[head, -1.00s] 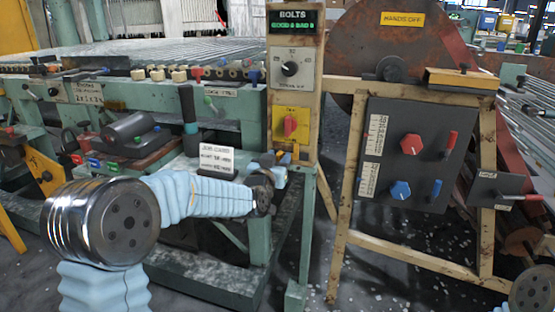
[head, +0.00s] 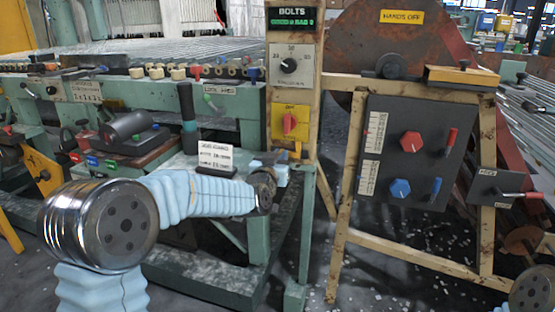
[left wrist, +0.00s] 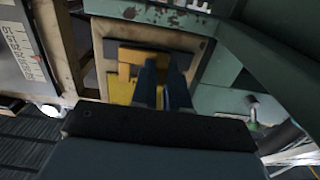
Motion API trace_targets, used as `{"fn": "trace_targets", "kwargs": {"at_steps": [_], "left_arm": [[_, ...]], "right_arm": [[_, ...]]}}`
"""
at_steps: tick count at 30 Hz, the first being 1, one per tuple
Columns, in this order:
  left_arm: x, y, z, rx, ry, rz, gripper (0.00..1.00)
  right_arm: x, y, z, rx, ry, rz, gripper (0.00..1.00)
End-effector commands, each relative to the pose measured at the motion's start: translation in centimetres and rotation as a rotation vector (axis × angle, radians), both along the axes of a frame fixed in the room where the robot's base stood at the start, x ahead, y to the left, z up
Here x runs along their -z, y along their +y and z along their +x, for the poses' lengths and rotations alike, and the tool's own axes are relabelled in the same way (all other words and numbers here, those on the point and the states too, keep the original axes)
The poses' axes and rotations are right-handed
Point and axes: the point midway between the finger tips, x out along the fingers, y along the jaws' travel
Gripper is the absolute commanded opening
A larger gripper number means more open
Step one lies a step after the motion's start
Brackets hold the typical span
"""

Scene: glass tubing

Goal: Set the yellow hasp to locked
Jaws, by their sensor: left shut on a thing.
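The yellow hasp (left wrist: 126,72) fills the middle of the left wrist view, on a pale plate, with a yellow piece reaching in at the fingers. Whether the hasp is locked cannot be told. My right gripper is not in view.
The red switch (head: 290,124) on its yellow plate sits just above the hasp. A job card (head: 215,155) stands on the green bench left of my wrist. A dark panel (head: 411,155) with red and blue knobs stands to the right. Green frame bars (left wrist: 265,50) run close beside the gripper.

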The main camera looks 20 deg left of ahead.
Motion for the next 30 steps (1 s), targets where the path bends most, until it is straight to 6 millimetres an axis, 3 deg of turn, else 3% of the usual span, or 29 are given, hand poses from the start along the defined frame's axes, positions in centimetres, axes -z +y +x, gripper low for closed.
{"fn": "trace_targets", "kwargs": {"at_steps": [1,2,6,17,20,30], "left_arm": [[-0.1,-0.4,0.0,0.008,-0.001,0.0,0.0],[-0.1,-0.4,0.0,0.008,-0.001,0.0,0.19],[-0.1,-0.5,0.0,0.009,-0.001,0.0,0.4],[-0.1,-0.3,-0.6,0.006,-0.001,-0.001,0.4],[-0.1,-0.2,-2.0,0.006,-0.001,-0.003,0.4],[-0.1,0.0,-10.2,0.007,-0.001,-0.003,0.4]], "right_arm": [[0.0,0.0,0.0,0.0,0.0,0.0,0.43],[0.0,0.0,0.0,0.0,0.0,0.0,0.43],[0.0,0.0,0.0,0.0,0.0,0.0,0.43],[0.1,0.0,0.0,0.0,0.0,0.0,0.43],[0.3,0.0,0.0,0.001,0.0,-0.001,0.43],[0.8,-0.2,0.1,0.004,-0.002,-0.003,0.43]]}}
